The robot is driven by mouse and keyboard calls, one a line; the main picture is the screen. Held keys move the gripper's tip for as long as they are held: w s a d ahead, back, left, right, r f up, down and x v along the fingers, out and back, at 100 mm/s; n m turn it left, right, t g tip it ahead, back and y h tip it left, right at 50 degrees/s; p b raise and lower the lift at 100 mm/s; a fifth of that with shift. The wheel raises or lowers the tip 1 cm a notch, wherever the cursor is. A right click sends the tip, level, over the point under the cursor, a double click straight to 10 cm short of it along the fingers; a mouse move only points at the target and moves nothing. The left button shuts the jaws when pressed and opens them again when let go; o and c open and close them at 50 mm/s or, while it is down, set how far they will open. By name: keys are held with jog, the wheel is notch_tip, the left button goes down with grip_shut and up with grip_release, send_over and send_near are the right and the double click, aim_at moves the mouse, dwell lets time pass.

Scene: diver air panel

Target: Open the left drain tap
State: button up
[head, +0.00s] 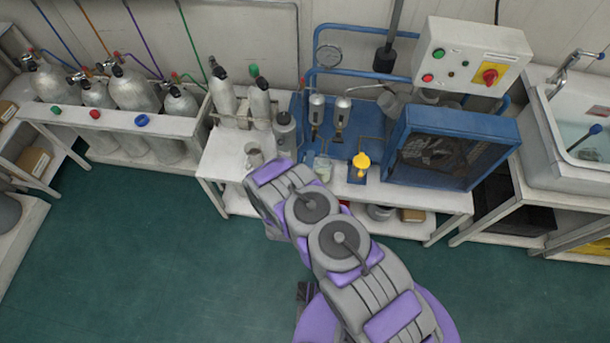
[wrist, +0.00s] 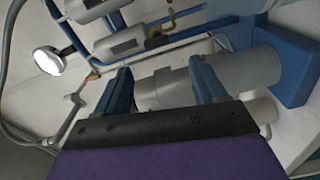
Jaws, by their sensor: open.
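Two silver filter housings hang side by side on the blue panel; the left one (head: 316,108) and the right one (head: 341,110) have dark lower ends. Two grey housings also show at the top of the wrist view, the nearer one (wrist: 118,43) with thin tubing and a brass-coloured fitting by its right end. I cannot make out the left drain tap's handle or its position. My gripper (wrist: 160,65) is open, its two blue fingers apart, with a grey cylinder (wrist: 168,92) behind and between them. I cannot tell whether they touch it. In the head view my arm hides the gripper.
A glass beaker (head: 322,168) and a yellow item (head: 361,166) stand below the housings. A blue fan unit (head: 450,147) and a control box (head: 472,56) are to the right. Gas cylinders (head: 135,90) stand left. The green floor (head: 140,240) is clear at the left front.

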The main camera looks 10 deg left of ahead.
jog(key=s+p, duration=0.1)
jog(key=s, duration=0.5)
jog(key=shift+s, duration=0.15)
jog(key=shift+a, duration=0.15)
